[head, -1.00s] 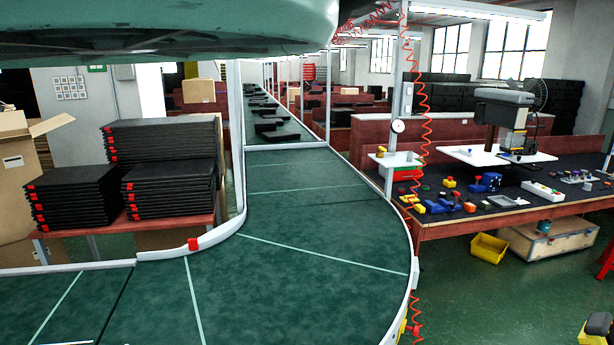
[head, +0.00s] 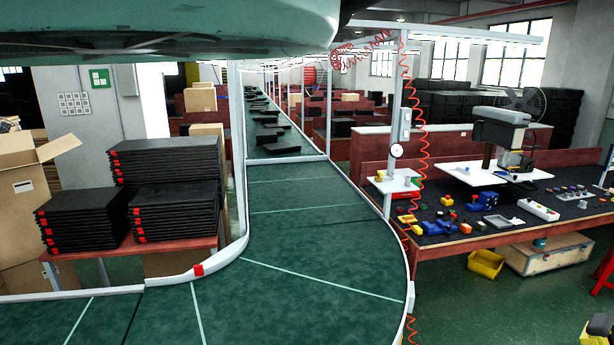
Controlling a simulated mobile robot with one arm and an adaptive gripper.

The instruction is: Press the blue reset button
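I cannot make out a blue reset button for certain. A white box (head: 538,209) with small coloured spots lies on the dark-topped workbench (head: 440,242) at the right; the spots are too small to tell apart. Blue parts (head: 438,227) lie on the same bench, among yellow and red pieces. A large pale green shape, which I cannot identify for certain, covers the top left of the view.
The curved green conveyor (head: 300,225) runs from the lower left to the back. A red piece (head: 198,269) sits on its inner rail. Black tray stacks (head: 180,213) stand left, a cardboard box (head: 30,200) beside them. A yellow bin (head: 485,264) is on the floor below the bench.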

